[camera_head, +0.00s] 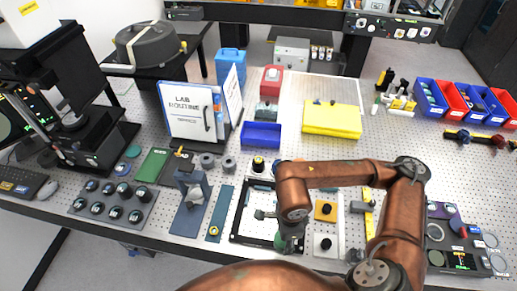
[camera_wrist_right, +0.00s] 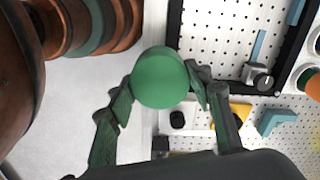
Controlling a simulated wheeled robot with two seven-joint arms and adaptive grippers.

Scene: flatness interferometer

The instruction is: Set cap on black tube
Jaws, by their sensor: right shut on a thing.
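A green round cap-like piece (camera_wrist_right: 160,80) sits between the fingers of my right gripper (camera_wrist_right: 160,100) in the right wrist view, its round face toward the camera. In the head view a bit of green (camera_head: 279,241) shows at my right gripper (camera_head: 288,244), low over the front edge of the table beside the black frame. The fingers are shut on the green piece. I cannot tell for sure which thing is the black tube. A black upright piece (camera_head: 326,243) stands on a white plate just right of the gripper. My left gripper is not in view.
The black square frame (camera_head: 236,236) lies around a grey block with a knob (camera_head: 263,214). A yellow plate with a black knob (camera_head: 325,210) is to the right. A blue tray (camera_head: 261,134) and yellow block (camera_head: 332,119) lie behind.

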